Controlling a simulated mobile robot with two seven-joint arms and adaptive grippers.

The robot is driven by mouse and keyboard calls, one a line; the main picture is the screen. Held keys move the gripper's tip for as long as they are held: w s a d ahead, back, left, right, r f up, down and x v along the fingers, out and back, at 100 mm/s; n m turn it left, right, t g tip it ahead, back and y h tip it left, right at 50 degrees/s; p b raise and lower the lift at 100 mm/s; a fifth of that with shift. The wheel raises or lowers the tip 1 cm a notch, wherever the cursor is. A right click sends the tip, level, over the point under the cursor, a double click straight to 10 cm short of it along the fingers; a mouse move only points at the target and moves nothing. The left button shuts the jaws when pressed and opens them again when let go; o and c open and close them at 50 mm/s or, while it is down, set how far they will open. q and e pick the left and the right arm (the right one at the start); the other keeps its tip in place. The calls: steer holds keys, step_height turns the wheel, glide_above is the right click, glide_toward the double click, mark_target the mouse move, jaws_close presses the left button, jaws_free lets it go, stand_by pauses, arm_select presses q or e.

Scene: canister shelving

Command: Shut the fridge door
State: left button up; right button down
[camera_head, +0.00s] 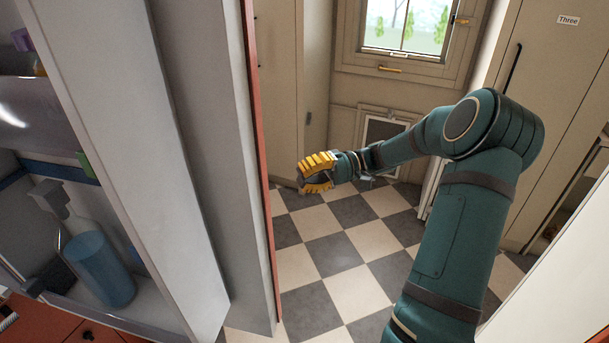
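The fridge door (215,130) appears to be the tall pale panel with a thin red edge, standing open and seen nearly edge-on left of centre. Shelves with items are on its left, beyond a second pale upright panel (140,150). My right gripper (306,177), with yellow finger pads, is to the right of the red edge, apart from it in the picture, over the floor. Nothing shows held in it. Its finger opening is too small and angled to judge. My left gripper is not in view.
A blue-filled clear bottle (98,268) stands on a shelf at the left. A checkered floor (335,255) lies open right of the door. A window (405,25) is at the back. A tall cabinet labelled Three (548,75) stands at the right.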

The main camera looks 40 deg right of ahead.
steer(key=w+a, duration=0.1)
steer(key=a, duration=0.8)
steer(key=shift+a, duration=0.4)
